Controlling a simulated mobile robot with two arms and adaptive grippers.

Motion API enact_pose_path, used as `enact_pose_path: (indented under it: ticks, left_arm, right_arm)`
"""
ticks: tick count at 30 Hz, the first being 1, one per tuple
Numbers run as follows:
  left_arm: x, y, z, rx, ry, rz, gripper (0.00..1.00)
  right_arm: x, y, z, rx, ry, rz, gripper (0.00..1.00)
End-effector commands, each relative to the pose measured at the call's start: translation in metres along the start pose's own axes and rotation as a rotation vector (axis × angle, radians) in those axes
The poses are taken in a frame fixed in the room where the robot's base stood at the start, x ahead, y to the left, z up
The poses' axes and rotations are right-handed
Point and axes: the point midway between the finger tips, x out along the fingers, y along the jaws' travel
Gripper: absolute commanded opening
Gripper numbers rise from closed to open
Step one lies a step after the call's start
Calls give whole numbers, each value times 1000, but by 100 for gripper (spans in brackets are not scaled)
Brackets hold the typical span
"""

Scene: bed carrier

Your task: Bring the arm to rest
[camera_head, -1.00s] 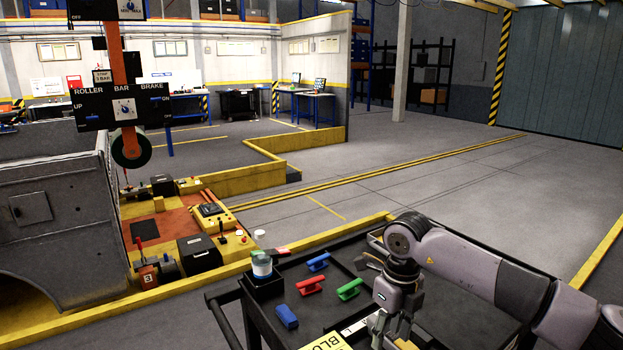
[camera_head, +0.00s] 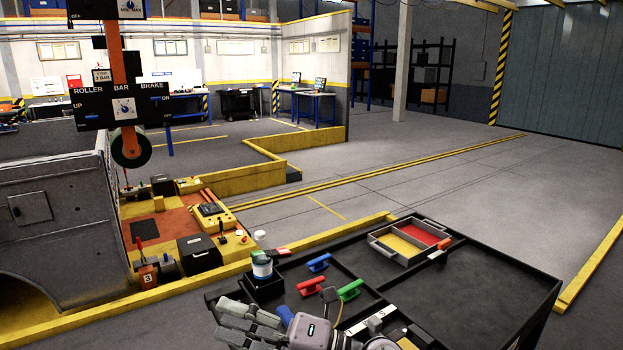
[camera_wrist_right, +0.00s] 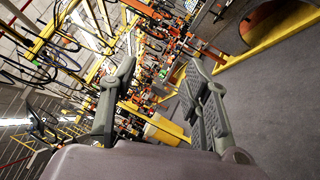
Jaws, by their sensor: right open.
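My right gripper (camera_head: 228,321) is at the bottom of the head view, at the near left edge of the black cart. Its fingers point left, and most of the arm behind it is out of the picture. In the right wrist view the gripper (camera_wrist_right: 155,88) has its two grey fingers spread wide, with nothing between them. My left gripper is in neither view.
The black cart (camera_head: 500,285) carries blue (camera_head: 319,262), red (camera_head: 309,286) and green (camera_head: 350,290) handles, a white jar (camera_head: 262,265) and a two-part tray (camera_head: 381,247). A yellow-edged machine (camera_head: 225,243) stands left. Open floor (camera_head: 420,190) lies behind.

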Motion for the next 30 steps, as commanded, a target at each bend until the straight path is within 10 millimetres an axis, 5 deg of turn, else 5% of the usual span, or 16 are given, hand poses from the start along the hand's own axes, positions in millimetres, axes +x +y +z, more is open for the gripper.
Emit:
enact_pose_path:
  ticks: [5,8,11,14,19,24,30]
  left_arm:
    - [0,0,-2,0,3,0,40]
    - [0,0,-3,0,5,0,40]
    - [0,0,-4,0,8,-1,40]
    - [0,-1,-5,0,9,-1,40]
    - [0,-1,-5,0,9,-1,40]
    - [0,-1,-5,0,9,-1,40]
    - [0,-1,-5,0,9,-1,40]
  right_arm:
    - [-60,18,62,368,-516,238,43]
    - [-119,-6,87,591,-816,293,43]
    - [-184,-48,89,810,-1099,292,43]
    - [-244,-92,68,1013,-1345,249,43]
    - [-325,-153,-4,1319,-1684,105,43]
    - [-368,-180,-74,1522,-1882,-45,43]
    - [-396,-190,-140,1686,-2024,-200,43]
